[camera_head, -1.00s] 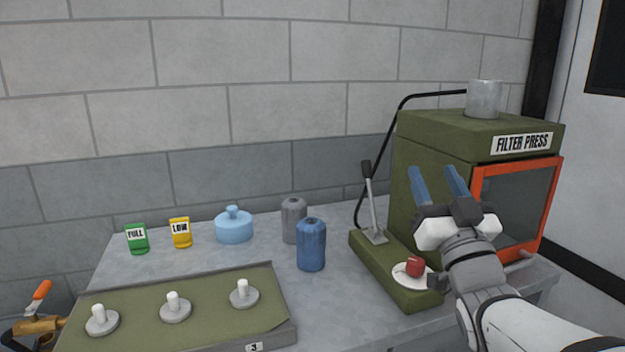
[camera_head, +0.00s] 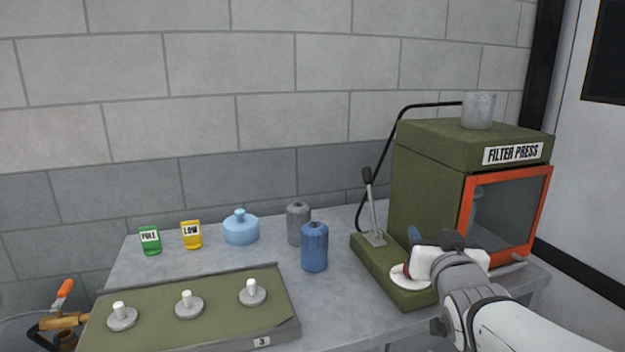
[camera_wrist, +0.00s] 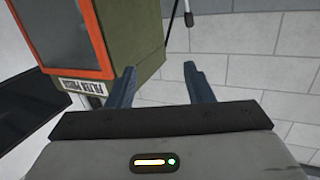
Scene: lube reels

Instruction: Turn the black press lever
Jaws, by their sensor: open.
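The black press lever (camera_head: 367,180) has a black grip on a grey metal shaft (camera_head: 372,214). It stands nearly upright, leaning slightly, on the green base at the left of the filter press (camera_head: 430,178). In the wrist view the black grip (camera_wrist: 188,18) shows at the top, right of centre. My gripper (camera_head: 430,236) is at the front of the press base, right of and nearer than the lever, and apart from it. In the wrist view my gripper (camera_wrist: 163,82) has its two blue fingers spread with nothing between them. My wrist hides most of the red button on the base.
A blue canister (camera_head: 314,247) and a grey canister (camera_head: 299,224) stand left of the press base. A light blue lidded pot (camera_head: 241,229) and green and yellow tags are farther left. A green tray (camera_head: 205,325) with white-topped knobs lies in front.

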